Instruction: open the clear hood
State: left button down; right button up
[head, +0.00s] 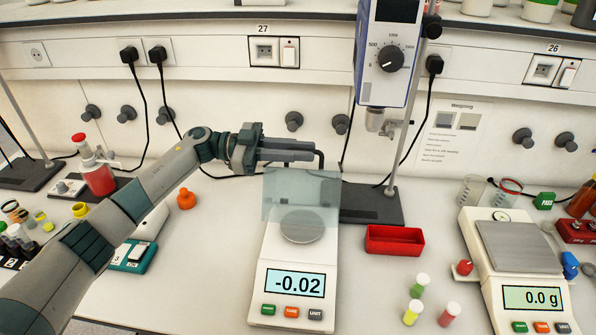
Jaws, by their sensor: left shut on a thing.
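The clear hood (285,188) is a see-through, bluish panel at the back of the white balance (262,255), partly in front of its round weighing pan (302,228). The balance display reads -0.02. My left gripper (300,152) is at the hood's top edge, shut on the dark hood handle (321,160). The fingers hide part of the handle. I cannot tell exactly how far the hood is tilted. My right gripper is not in view.
A stand with a blue-and-white stirrer (386,50) rises just behind the hood, on the right. A red tray (394,240), capped vials (415,312) and a second balance (515,245) stand to the right. An orange bulb (186,199) stands left.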

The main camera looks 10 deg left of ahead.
pick_arm(q)
jog(key=shift+w+f+b, duration=0.15)
jog(key=shift+w+b, duration=0.2)
jog(key=shift+w, duration=0.6)
jog(key=shift+f, duration=0.15)
jog(key=c, duration=1.8)
grip_release()
jog(key=shift+w, duration=0.1)
jog(key=shift+c, duration=0.2)
jog(key=shift+a, duration=0.15)
jog(key=shift+a+b, duration=0.5)
jog(key=shift+a, duration=0.1)
jog(key=a+b, duration=0.6)
jog(key=a, duration=1)
jog(key=shift+r, duration=0.25)
